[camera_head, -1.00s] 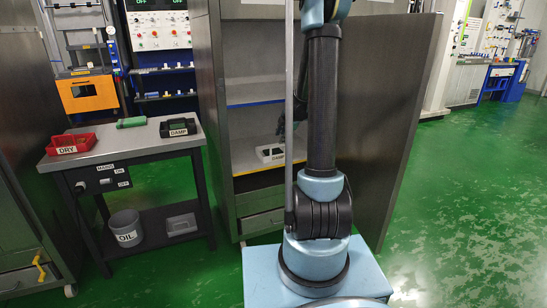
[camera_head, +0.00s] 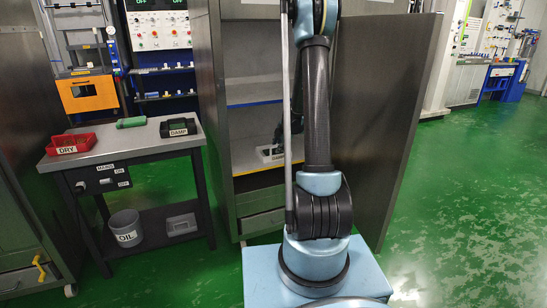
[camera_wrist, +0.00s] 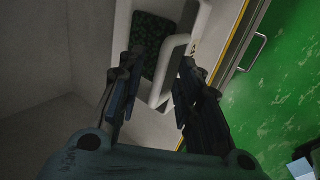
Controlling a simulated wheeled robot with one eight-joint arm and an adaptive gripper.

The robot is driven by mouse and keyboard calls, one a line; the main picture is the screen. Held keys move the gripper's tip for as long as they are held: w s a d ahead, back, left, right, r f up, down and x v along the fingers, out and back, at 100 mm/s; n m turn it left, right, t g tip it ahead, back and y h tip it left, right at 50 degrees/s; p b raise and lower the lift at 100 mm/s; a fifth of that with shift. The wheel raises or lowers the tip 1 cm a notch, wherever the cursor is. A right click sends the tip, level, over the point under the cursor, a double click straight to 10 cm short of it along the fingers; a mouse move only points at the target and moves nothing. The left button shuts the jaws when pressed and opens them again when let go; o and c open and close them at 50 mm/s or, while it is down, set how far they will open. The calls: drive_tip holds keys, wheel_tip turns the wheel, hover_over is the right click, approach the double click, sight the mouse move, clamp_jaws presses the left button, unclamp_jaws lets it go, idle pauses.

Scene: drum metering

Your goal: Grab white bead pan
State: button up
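The white bead pan (camera_head: 264,155) sits on a shelf inside the open cabinet, partly hidden by my arm and gripper in the head view. A label on its front is only partly readable. In the wrist view, the white pan (camera_wrist: 202,22) holds dark green contents and has a raised white handle (camera_wrist: 170,68). My gripper (camera_wrist: 158,68) is open, with one finger on each side of the handle; I cannot tell whether either touches it. In the head view, my gripper (camera_head: 280,136) is small and dark, just above the pan.
The cabinet shelf (camera_head: 255,178) has pale walls around it and drawers below. The cabinet door (camera_head: 385,130) stands open at right. A side table (camera_head: 115,150) at left holds a red DRY tray (camera_head: 70,143), a dark DAMP tray (camera_head: 178,127) and a green object (camera_head: 131,122).

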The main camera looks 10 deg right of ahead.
drive_tip(key=shift+x, duration=0.95)
clamp_jaws()
